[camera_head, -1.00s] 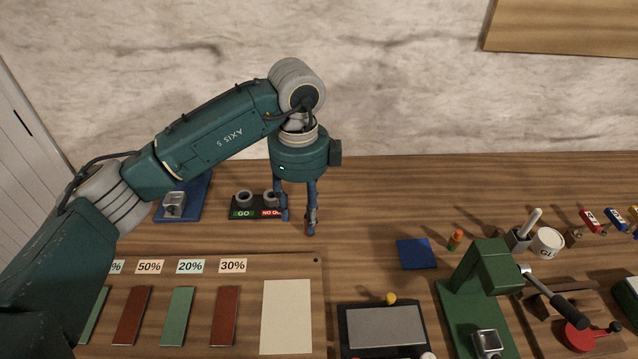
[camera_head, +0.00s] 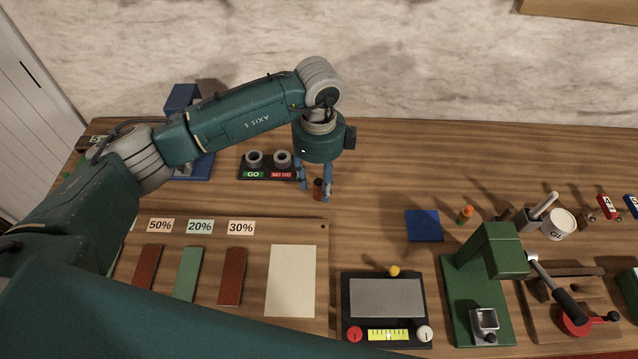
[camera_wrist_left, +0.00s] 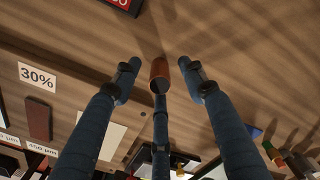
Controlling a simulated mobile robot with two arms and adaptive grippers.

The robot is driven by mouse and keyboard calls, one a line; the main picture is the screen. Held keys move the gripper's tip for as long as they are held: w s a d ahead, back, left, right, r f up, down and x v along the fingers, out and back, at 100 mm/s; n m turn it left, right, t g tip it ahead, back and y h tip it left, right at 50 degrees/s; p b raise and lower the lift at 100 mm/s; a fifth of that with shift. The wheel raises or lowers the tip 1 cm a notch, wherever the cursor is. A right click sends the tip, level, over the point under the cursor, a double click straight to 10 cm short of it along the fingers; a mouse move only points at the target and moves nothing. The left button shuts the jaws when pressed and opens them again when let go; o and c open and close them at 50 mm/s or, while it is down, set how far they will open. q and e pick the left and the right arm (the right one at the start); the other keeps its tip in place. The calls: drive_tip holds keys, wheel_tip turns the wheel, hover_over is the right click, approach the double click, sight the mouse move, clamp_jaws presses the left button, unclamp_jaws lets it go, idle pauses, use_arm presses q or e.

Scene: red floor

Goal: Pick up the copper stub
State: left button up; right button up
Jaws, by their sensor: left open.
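The copper stub (camera_wrist_left: 159,73) is a small reddish-brown cylinder in the left wrist view, between the spread fingertips of my left gripper (camera_wrist_left: 162,88). In the head view the stub (camera_head: 318,189) stands on the wooden bench, partly hidden by a finger. My left gripper (camera_head: 315,192) points down there with its blue fingers open around the stub. Gaps show on both sides of it in the wrist view, so the fingers are not closed on it. My right gripper is not in view.
The black GO/NO GO gauge block (camera_head: 268,166) stands just left of the gripper. A blue square pad (camera_head: 424,225), a green press (camera_head: 478,290) and a panel with percent-labelled strips (camera_head: 325,260) lie nearer.

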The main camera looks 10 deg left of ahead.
use_arm(q)
drive_tip(key=shift+s+f, duration=0.1)
drive_tip(key=shift+f, duration=1.05)
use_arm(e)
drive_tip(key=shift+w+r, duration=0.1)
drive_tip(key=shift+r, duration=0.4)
use_arm(q)
clamp_jaws()
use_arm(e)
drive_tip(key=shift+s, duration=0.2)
use_arm(q)
drive_tip(key=shift+r, duration=0.1)
